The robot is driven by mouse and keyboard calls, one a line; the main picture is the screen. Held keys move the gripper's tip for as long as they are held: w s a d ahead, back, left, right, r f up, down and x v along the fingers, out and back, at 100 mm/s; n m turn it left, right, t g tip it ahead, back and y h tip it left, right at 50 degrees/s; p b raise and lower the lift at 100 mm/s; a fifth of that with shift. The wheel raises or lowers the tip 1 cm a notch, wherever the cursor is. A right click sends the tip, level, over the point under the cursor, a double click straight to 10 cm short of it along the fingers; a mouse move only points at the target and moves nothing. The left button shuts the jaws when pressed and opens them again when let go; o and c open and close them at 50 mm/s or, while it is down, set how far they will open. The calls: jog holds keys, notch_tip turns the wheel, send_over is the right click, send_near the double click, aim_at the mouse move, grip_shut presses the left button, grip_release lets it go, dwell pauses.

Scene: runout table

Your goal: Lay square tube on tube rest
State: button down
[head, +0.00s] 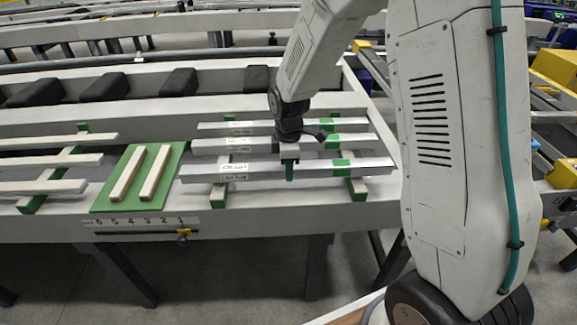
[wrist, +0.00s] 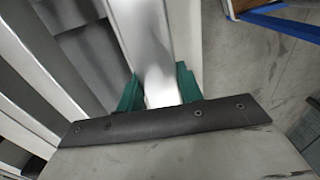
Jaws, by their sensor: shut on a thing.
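My gripper (head: 289,172) is shut on the front square tube (head: 262,171), near its middle. The tube is long and pale grey, with a white label towards its left end and a green band on its right part. In the wrist view the tube (wrist: 150,45) passes between the green fingers of my gripper (wrist: 160,92). Two similar tubes lie behind it, the middle one (head: 212,147) and the back one (head: 215,126). A green tube rest (head: 357,188) shows under the right part of the front tube. I cannot tell whether the held tube touches it.
A green board (head: 107,201) with two pale strips (head: 155,172) lies left of the tubes. Further left, several pale bars (head: 45,186) lie across green supports. A numbered scale (head: 150,221) runs along the table's front edge. Several black blocks (head: 180,82) stand behind.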

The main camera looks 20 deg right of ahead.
jog(key=shift+f, duration=0.5)
jog(key=c, duration=0.8)
grip_release()
jog(key=shift+c, duration=0.2)
notch_tip(320, 180, up, 8)
jog(key=shift+f, duration=0.15)
jog(key=o, duration=0.8)
jog(key=shift+o, duration=0.2)
notch_tip(320, 180, up, 12)
dwell(0.5)
